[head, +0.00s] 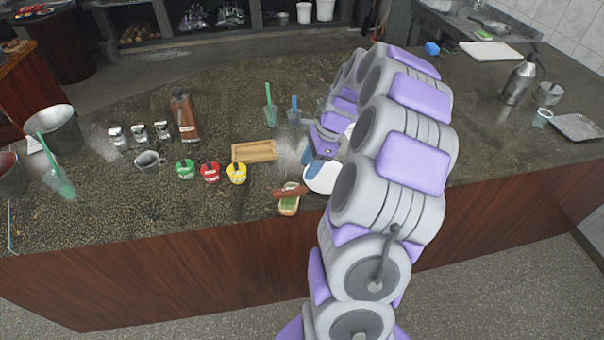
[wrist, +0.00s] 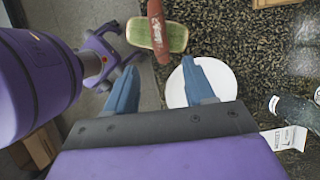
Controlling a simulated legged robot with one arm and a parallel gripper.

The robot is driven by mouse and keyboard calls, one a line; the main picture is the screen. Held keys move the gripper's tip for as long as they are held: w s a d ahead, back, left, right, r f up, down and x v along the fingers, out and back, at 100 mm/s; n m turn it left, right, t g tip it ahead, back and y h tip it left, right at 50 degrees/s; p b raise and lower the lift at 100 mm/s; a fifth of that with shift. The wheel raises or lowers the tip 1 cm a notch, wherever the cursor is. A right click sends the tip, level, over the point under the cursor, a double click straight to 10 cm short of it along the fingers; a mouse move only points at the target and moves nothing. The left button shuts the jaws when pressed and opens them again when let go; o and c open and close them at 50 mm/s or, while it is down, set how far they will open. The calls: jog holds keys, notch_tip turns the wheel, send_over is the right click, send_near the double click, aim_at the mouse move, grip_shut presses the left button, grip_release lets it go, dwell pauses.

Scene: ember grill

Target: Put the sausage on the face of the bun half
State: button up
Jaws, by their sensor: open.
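The bun half has a green face and a tan rim, and sits near the counter's front edge. In the wrist view the sausage (wrist: 157,32) crosses the bun half (wrist: 174,38) at the top of the picture. My gripper (wrist: 160,74) is open and empty, its two blue fingers apart and clear of both. In the head view my gripper (head: 311,166) is above the counter by the white plate, partly hidden by my arm.
The white plate (head: 322,180) is right of the bun, partly under my gripper. A wooden board (head: 254,151), yellow (head: 236,173), red (head: 209,172) and green (head: 185,169) tubs and a mug (head: 150,161) stand to the left. The counter's front edge is close to the bun.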

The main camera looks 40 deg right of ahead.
jog(key=s+a+r+n+g, duration=0.1)
jog(key=s+a+r+n, duration=0.2)
jog(key=a, duration=0.5)
jog(key=s+a+r+n+g+h, duration=0.1)
jog(key=s+a+r+n, duration=0.15)
jog(key=a+n, duration=0.4)
jog(key=s+a+r+n+g, duration=0.1)
jog(key=a+r+n, duration=0.25)
jog(key=a, duration=0.55)
jog(key=s+a+n+h, duration=0.1)
jog(key=s+a+n, duration=0.1)
jog(key=s+n, duration=0.2)
jog(key=s+a+n+h, duration=0.1)
jog(key=s+a+n, duration=0.1)
jog(key=s, duration=0.6)
jog(key=s+a+n+g, duration=0.1)
jog(key=s+a+n, duration=0.2)
jog(key=s+n, duration=0.2)
jog(key=shift+s+f+n+h, duration=0.3)
jog(key=shift+s+f+h, duration=0.15)
jog(key=shift+s, duration=0.2)
jog(key=shift+a, duration=0.15)
